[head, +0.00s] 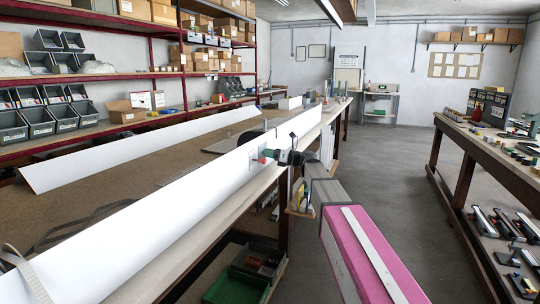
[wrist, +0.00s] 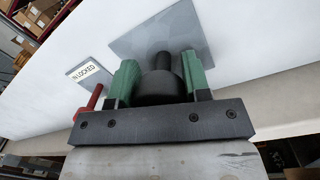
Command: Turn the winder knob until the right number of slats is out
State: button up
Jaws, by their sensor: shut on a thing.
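The black winder knob (wrist: 160,88) sits on a grey square plate (wrist: 150,35) fixed to a long white panel (head: 130,215). My gripper (wrist: 159,76) is shut on the knob, with a green-padded finger on either side of it. In the head view my gripper (head: 282,157) reaches the panel's face from the right and hides the knob. A red lever (wrist: 92,100) stands left of the knob, beside a small label (wrist: 90,73) on which "N LOCKED" can be read. I cannot make out any separate slats or how many are out.
Another long white profile (head: 140,152) lies on the workbench behind the panel. Red shelving (head: 90,75) with bins and boxes lines the left. A green crate (head: 236,287) sits under the bench. A second bench (head: 490,150) stands right, across clear floor (head: 385,140).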

jog(key=m+t, duration=0.1)
jog(key=m, duration=1.1)
jog(key=shift+m+t, duration=0.3)
jog(key=shift+m, duration=0.1)
jog(key=o, duration=0.9)
jog(key=shift+d, duration=0.1)
jog(key=v, duration=1)
jog(key=shift+s+d+r, duration=0.15)
jog(key=shift+d, duration=0.15)
